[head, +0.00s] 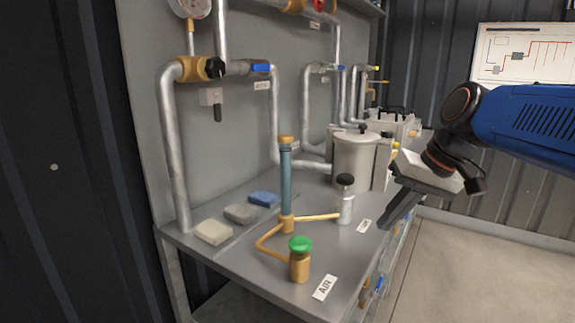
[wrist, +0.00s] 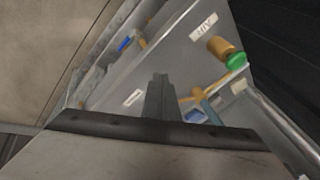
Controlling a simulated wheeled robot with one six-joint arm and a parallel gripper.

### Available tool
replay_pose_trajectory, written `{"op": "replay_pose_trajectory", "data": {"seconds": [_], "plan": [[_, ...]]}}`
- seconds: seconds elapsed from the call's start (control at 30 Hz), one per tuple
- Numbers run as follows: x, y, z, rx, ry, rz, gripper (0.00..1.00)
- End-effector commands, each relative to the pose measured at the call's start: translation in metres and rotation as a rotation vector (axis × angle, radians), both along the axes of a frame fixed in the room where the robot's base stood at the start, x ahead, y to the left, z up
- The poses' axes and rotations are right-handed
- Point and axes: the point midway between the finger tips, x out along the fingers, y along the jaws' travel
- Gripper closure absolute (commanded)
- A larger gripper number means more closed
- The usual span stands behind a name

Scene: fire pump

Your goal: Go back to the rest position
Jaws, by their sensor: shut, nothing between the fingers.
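My gripper (head: 392,218) hangs at the end of my blue arm on the right of the head view, over the bench's right edge. Its dark fingers are shut and nothing shows between them. In the wrist view the closed fingers (wrist: 159,90) point out over the grey bench top. The gripper appears apart from the bench items, to the right of the small silver cylinder with a black knob (head: 345,200).
The grey bench (head: 240,265) carries a brass valve with a green cap (head: 299,258), a blue-grey upright tube (head: 285,185), several small blocks, and a large grey tank (head: 355,160). Pipes run up the back panel (head: 240,130). The floor (head: 480,265) on the right is clear.

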Motion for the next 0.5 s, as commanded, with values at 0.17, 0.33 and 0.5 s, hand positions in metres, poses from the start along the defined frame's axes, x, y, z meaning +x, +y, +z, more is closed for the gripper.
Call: {"op": "replay_pose_trajectory", "data": {"seconds": [0.17,0.33,0.5], "plan": [[-0.053,-0.024,-0.053,-0.116,-0.032,-0.051,1.0],[-0.096,-0.048,-0.104,-0.222,-0.072,-0.087,1.0],[-0.128,-0.067,-0.145,-0.304,-0.111,-0.107,1.0]]}}
